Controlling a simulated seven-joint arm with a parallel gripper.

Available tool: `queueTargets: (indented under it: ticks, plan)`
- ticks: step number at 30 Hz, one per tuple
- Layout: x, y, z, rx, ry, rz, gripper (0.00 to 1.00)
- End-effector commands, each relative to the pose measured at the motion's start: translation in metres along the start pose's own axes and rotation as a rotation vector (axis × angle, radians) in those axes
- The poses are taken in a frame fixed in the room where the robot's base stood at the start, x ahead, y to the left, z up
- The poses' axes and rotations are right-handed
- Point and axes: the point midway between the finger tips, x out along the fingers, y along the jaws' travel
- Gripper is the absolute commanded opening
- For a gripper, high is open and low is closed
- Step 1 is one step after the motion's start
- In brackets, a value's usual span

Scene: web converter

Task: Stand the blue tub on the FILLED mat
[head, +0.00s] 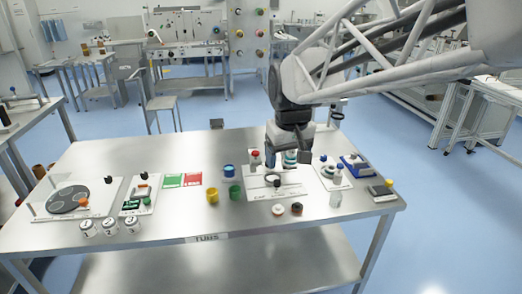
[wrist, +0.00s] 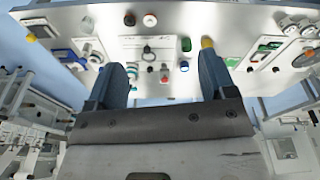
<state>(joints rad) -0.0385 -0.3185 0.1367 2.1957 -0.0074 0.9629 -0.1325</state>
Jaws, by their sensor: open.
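The blue tub (head: 229,170) stands upright on the steel table, left of a white panel and behind the yellow and green tubs. In the wrist view the blue tub (wrist: 184,66) shows between the fingers, nearer the right one. A green mat (head: 173,181) and a red mat (head: 193,179) lie side by side left of the tubs. Their lettering is too small to read, so I cannot tell which says FILLED. Nothing stands on either mat. My gripper (head: 288,158) is open and empty above the white panel, to the right of the blue tub and apart from it.
A yellow tub (head: 212,196) and a green tub (head: 235,192) stand in front of the blue tub. The white panel (head: 258,194) holds upright fittings, with a bottle (head: 336,199) at its right. White numbered cups (head: 88,228) stand at front left. The table's front middle is mostly clear.

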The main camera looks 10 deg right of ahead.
Motion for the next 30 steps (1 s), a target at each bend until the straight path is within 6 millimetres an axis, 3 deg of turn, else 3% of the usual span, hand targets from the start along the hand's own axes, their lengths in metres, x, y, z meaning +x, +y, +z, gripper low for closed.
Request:
queueTargets:
  ticks: [6,18,24,30]
  plan:
    - [-0.004,-0.002,0.065,0.06,0.021,0.006,0.77]
    - [0.006,-0.01,0.172,0.16,0.056,0.014,0.77]
    - [0.013,-0.013,0.199,0.188,0.066,0.016,0.77]
    - [0.015,-0.014,0.206,0.194,0.066,0.016,0.77]
